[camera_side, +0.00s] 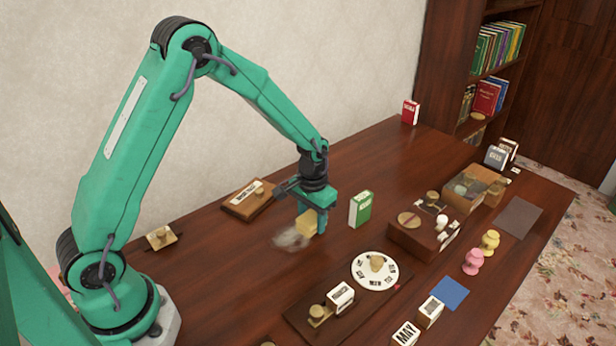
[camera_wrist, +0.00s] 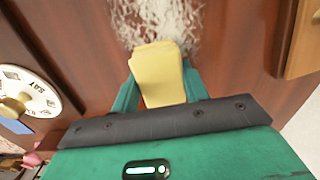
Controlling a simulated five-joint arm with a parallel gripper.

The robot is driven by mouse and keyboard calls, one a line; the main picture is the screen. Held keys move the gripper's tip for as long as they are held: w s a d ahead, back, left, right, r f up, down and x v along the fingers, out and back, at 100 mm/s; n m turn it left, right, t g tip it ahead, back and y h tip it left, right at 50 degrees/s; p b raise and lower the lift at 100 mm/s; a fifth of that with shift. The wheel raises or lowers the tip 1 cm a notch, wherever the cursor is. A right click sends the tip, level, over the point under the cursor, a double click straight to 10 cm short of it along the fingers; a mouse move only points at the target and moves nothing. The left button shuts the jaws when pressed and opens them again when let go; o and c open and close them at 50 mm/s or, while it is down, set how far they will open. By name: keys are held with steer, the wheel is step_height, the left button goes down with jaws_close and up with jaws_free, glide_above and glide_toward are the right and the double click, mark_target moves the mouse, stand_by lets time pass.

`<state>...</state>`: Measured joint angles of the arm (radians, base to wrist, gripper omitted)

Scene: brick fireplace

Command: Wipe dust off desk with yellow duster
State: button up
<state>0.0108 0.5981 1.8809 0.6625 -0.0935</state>
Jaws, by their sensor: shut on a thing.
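My green gripper (camera_side: 316,221) is shut on the yellow duster (camera_side: 306,223), low over the dark wooden desk (camera_side: 220,270). In the wrist view the duster (camera_wrist: 158,75) sits between the two green fingers (camera_wrist: 157,92). A pale grey-white patch of dust (camera_side: 290,239) lies on the desk just left of the duster. In the wrist view the dust (camera_wrist: 160,20) spreads beyond the duster's far end. I cannot tell whether the duster touches the desk.
A green box (camera_side: 361,209) stands close to the right of my gripper. A white dial (camera_side: 375,270) on a dark board lies in front. A wooden block with a label (camera_side: 248,200) is behind left. Several small items crowd the right side. The desk's left front is clear.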

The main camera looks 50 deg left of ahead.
mark_target(275, 247)
steer(key=shift+w, duration=0.6)
steer(key=shift+s, duration=5.95)
steer(key=shift+s+a, duration=0.1)
steer(key=shift+a, duration=0.5)
steer(key=shift+w+d, duration=0.1)
steer(key=shift+w, duration=5.95)
steer(key=shift+s, duration=6)
step_height(275, 247, up, 8)
steer(key=shift+r, duration=0.15)
steer(key=shift+w, duration=0.1)
